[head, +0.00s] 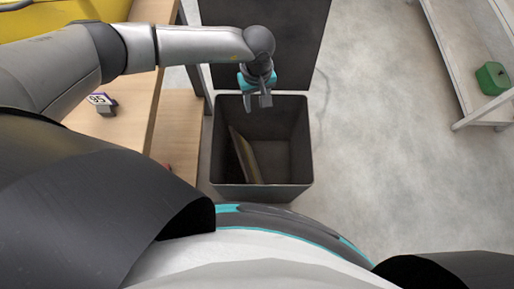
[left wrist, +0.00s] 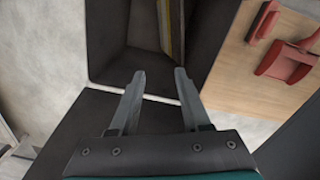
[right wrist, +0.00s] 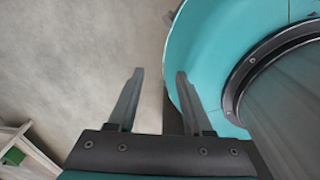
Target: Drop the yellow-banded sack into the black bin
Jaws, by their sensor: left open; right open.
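The black bin (head: 290,190) stands on the floor in front of me in the head view, its lid raised at the back. A sack (head: 246,158) leans inside against the bin's left wall. In the left wrist view the sack (left wrist: 172,28) shows a yellow stripe, inside the bin (left wrist: 105,50). My left gripper (head: 262,100) is open and empty, above the bin's back edge and apart from the sack; its spread fingers show in the left wrist view (left wrist: 157,85). My right gripper (right wrist: 155,80) is open and empty over the floor, beside my base.
Red objects (left wrist: 285,62) lie on a wooden surface in the left wrist view. A shelf (head: 462,70) with a green container (head: 492,78) stands at right. The floor between is clear.

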